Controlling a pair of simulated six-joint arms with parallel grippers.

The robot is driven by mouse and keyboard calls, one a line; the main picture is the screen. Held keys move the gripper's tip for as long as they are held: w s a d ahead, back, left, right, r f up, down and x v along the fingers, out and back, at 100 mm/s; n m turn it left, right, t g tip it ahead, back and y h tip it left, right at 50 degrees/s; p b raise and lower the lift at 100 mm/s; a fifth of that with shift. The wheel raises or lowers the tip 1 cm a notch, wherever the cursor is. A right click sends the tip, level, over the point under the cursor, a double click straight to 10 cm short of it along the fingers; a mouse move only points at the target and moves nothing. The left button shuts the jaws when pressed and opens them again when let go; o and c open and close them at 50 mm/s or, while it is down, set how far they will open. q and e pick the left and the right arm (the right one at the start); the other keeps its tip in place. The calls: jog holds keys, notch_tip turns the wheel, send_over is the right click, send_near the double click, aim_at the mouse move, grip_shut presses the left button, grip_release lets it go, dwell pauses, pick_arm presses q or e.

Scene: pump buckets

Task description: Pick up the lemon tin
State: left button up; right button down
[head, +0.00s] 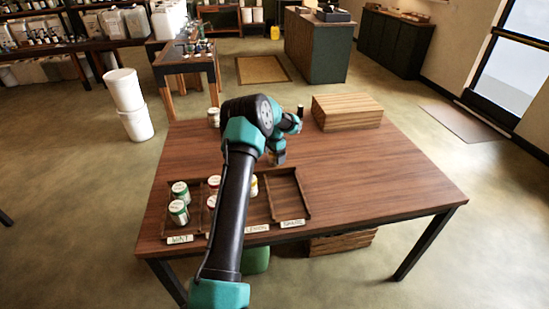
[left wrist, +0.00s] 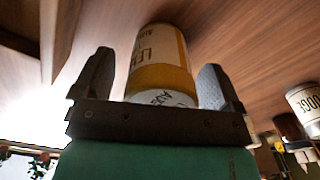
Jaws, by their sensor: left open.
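The lemon tin (left wrist: 160,65), with a yellow band and a label starting "LE", shows in the left wrist view. It lies between the two dark fingers of my left gripper (left wrist: 155,82), with gaps visible at its sides, so the fingers stand open around it. In the head view my left gripper (head: 278,158) is low over the table's middle, behind the tray, and the tin there cannot be made out. A tin with a yellow edge (head: 254,186) stands in the tray, partly behind my arm. My right gripper is not in view.
A wooden tray (head: 290,200) with labelled compartments holds several tins, including green-lidded ones (head: 179,211); its right compartment looks empty. A pale tin (head: 213,117) stands at the back left. A wooden crate (head: 347,111) is at the back. The table's right side is clear.

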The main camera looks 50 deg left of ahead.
pick_arm(q)
jog(key=shift+f, duration=0.1)
dwell(0.4)
jog(key=c, duration=1.1)
notch_tip(320, 180, up, 10)
dwell(0.6)
